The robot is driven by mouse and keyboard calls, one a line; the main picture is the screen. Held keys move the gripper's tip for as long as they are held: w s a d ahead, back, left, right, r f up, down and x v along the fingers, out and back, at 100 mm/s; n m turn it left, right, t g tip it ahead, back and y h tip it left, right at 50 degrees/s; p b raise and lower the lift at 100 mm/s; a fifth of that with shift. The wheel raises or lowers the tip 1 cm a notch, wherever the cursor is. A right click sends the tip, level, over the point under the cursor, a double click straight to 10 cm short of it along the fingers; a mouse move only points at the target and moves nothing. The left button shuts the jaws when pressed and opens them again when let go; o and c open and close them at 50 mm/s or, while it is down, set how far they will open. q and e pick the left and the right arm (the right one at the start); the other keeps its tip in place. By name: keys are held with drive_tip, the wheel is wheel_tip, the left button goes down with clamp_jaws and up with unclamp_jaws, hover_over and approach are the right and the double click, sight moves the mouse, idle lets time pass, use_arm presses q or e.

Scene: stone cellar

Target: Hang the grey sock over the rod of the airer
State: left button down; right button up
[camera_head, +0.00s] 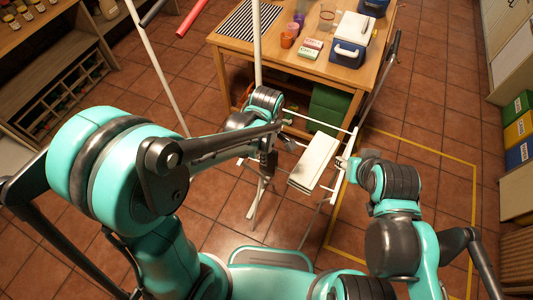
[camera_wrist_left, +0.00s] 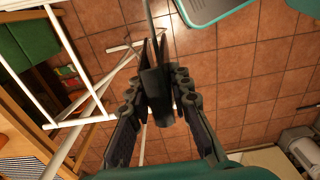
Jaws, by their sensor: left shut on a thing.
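The grey sock (camera_wrist_left: 155,84) shows in the left wrist view as a dark, narrow piece between the fingers of my left gripper (camera_wrist_left: 160,92). The gripper is shut on it. In the head view my left gripper (camera_head: 268,162) is left of the white airer (camera_head: 341,178), and the sock is hard to tell from the dark fingers. The airer's white rods also show in the left wrist view (camera_wrist_left: 66,62), left of the gripper. A pale cloth (camera_head: 315,160) lies over the airer. My right gripper (camera_head: 349,163) is by the airer's right side; its fingers are unclear.
Shelves (camera_head: 60,60) are at left, coloured bins (camera_head: 518,128) at right. Yellow tape (camera_head: 473,200) marks open tiled floor.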

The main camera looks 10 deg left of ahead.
sight(266, 168)
use_arm(q)
drive_tip(key=shift+f+b, duration=3.85)
drive_tip(key=shift+f, duration=0.8)
drive_tip(key=c, duration=1.3)
unclamp_jaws()
drive_tip(key=shift+r, duration=0.1)
wheel_tip(266, 168, up, 12)
drive_tip(key=shift+f, duration=0.1)
